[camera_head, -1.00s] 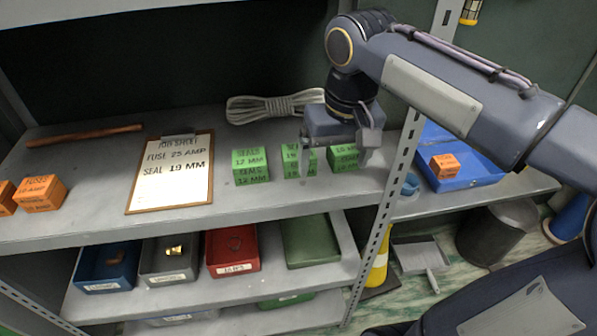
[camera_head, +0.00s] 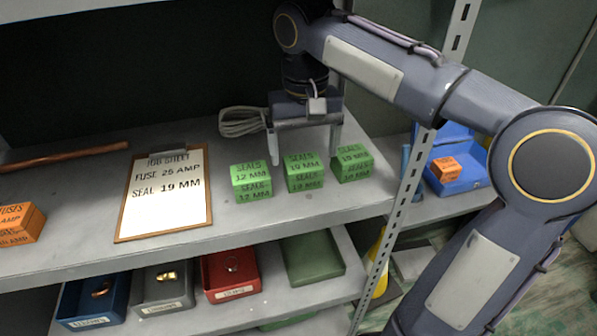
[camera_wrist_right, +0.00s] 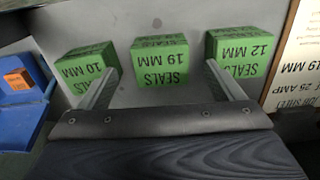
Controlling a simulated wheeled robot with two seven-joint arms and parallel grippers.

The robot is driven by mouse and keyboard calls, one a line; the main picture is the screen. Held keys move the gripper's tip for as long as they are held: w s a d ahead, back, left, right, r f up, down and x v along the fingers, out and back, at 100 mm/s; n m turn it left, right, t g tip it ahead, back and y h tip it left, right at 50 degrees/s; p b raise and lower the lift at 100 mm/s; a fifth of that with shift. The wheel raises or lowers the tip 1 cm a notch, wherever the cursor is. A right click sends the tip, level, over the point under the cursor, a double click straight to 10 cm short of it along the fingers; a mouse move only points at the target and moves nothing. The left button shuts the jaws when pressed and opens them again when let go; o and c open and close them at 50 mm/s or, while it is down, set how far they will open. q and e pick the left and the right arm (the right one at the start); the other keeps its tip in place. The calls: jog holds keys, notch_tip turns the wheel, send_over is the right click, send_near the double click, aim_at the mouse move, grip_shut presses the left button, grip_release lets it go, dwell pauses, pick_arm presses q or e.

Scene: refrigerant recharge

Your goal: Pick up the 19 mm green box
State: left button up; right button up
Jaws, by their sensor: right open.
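The green 19 mm seals box (camera_head: 303,172) stands on the shelf in the middle of a row of three green boxes. It also shows upside down in the right wrist view (camera_wrist_right: 160,62), centred between my fingers. The 12 mm box (camera_head: 250,182) stands left of it in the head view and the 10 mm box (camera_head: 353,163) right of it. My right gripper (camera_head: 304,157) is open and empty, its fingers pointing down above and behind the 19 mm box. In the right wrist view its two fingers (camera_wrist_right: 161,73) spread wide. My left gripper is out of view.
A clipboard job sheet (camera_head: 165,197) reads fuse 25 amp, seal 19 mm.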

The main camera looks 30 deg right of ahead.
aim_at(304, 164)
notch_tip(304, 164, down, 6)
jog(key=shift+w+r+b, duration=0.1)
jog(key=shift+w+b, duration=0.05)
jog(key=shift+b, duration=0.8)
jog(key=c, duration=1.1)
jog(key=shift+o, duration=0.2)
jog(key=shift+r, duration=0.1)
